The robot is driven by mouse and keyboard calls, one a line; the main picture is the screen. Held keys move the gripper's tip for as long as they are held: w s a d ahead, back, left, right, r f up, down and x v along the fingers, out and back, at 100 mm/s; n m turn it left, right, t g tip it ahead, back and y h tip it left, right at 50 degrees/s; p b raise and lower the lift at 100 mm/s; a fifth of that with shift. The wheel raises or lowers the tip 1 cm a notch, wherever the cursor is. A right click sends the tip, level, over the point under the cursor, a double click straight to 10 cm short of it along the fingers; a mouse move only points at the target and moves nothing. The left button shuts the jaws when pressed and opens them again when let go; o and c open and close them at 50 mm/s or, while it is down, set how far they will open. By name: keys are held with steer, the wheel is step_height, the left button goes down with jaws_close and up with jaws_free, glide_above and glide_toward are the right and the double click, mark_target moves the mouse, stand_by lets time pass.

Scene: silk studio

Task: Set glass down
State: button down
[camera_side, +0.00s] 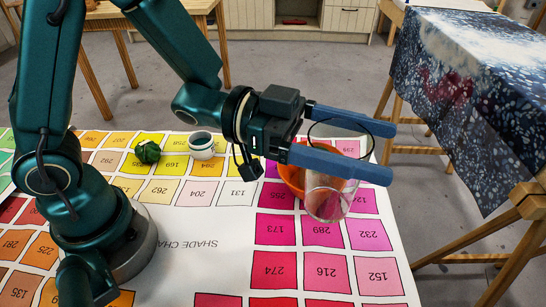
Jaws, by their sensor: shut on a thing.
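My gripper (358,145) has two blue fingers and reaches out to the right over the shade chart. It is shut on a clear glass (326,200), with one finger on each side of it. The glass looks upright and its rim shows above the fingers. Its lower end is over the pink and magenta squares near the chart's right edge. I cannot tell whether its base touches the chart. An orange bowl (291,178) stands just behind the glass and is partly hidden by the near finger and the glass.
The shade chart (205,228) covers the table, with bare squares in front of the glass. A small white cup (201,144) and a dark green ball-like thing (147,152) stand at the back. A blue patterned cloth (455,90) hangs on a wooden frame at right.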

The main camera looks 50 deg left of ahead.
steer(key=s+m+g, duration=0.1)
steer(key=s+r+m+g+h, duration=0.1)
steer(key=g, duration=0.1)
steer(key=s+r+m+g, duration=0.1)
steer(key=s+g, duration=0.1)
steer(key=shift+a+r+m+h, duration=0.1)
steer(key=shift+r+m+h, duration=0.15)
steer(key=shift+m+h, duration=0.05)
steer(key=s+a+f+m+g, duration=0.1)
steer(key=s+a+m+g, duration=0.1)
steer(key=a+g, duration=0.35)
steer(key=s+a+f+m+g, duration=0.2)
steer(key=a+m, duration=0.1)
steer(key=a, duration=0.6)
steer(key=s+d+f, duration=0.4)
steer(key=d+f, duration=0.6)
steer(key=d, duration=0.1)
steer(key=shift+f, duration=0.35)
steer(key=shift+f, duration=0.15)
jaws_free()
